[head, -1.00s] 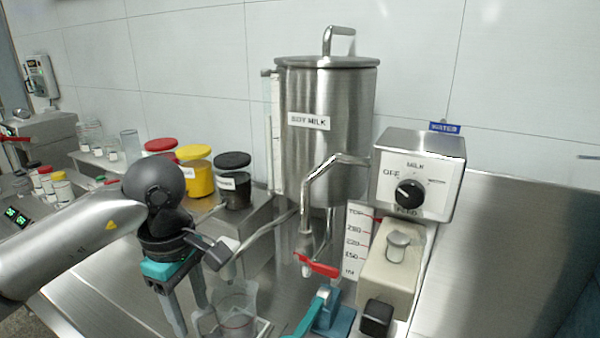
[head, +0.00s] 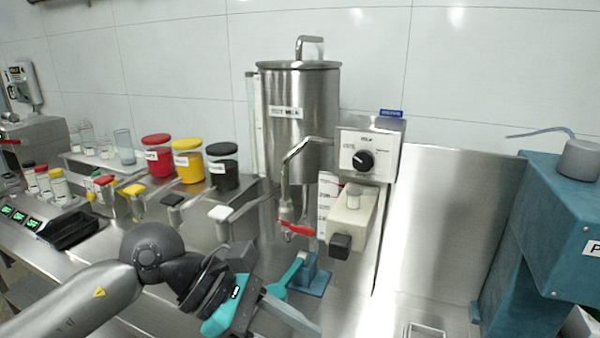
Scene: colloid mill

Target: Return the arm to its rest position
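My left arm comes in from the lower left, and its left gripper (head: 276,328) is low in the middle of the head view. Its two grey fingers point down and to the right and look spread apart, with nothing seen between them. The gripper is in front of the mill's steel counter, left of and below the teal lever on its block (head: 312,276). The ends of the fingers are near the bottom edge of the picture. My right gripper is not in view.
Lidded jars (head: 188,162) stand back left. A blue machine (head: 550,225) stands at the right. Bare steel lies between.

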